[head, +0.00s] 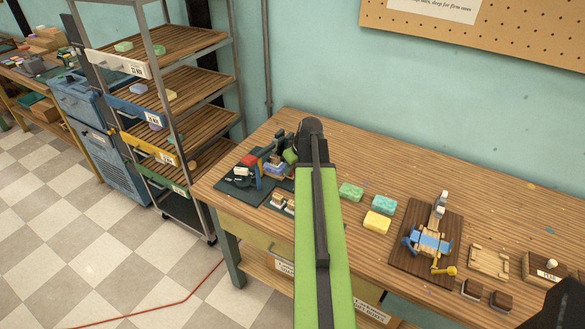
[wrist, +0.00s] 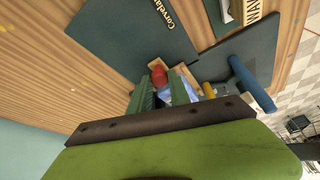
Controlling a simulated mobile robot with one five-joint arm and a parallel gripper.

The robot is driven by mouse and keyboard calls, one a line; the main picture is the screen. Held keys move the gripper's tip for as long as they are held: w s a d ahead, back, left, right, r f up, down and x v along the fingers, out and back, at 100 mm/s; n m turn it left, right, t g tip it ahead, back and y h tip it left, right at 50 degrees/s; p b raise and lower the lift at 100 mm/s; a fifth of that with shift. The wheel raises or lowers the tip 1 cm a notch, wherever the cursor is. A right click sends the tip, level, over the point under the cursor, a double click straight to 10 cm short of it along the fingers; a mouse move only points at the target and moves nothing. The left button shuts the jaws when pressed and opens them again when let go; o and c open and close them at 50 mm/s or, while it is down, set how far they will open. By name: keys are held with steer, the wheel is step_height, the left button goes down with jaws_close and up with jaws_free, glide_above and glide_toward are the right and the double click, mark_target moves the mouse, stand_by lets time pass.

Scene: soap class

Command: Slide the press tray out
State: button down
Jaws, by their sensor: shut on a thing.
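The press stands on a dark base at the left end of the wooden bench (head: 420,165). In the wrist view its blue lever (wrist: 247,80) is right of my fingers. The press tray (wrist: 156,63) shows as a pale wooden edge with a red knob (wrist: 159,76) beside my fingertips. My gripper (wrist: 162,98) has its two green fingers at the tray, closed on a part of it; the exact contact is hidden. A bluish block (wrist: 176,92) shows beside the fingers. In the head view my green arm covers part of the press.
A dark lettered mat (wrist: 125,30) lies beside the press. Green soaps (head: 351,192) and a yellow soap (head: 377,222) lie right of my arm. A second tool on a brown board (head: 420,262) stands further right. A drying rack (head: 170,90) stands left of the bench.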

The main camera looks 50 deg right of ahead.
steer(key=s+d, duration=0.1)
steer(key=s, duration=0.3)
steer(key=s+d, duration=0.1)
steer(key=s, duration=0.3)
steer(key=s+d, duration=0.1)
steer(key=s, duration=0.3)
steer(key=shift+s+f, duration=0.1)
steer(key=c, duration=1.2)
jaws_free()
steer(key=shift+c, duration=0.2)
steer(key=shift+r, duration=0.2)
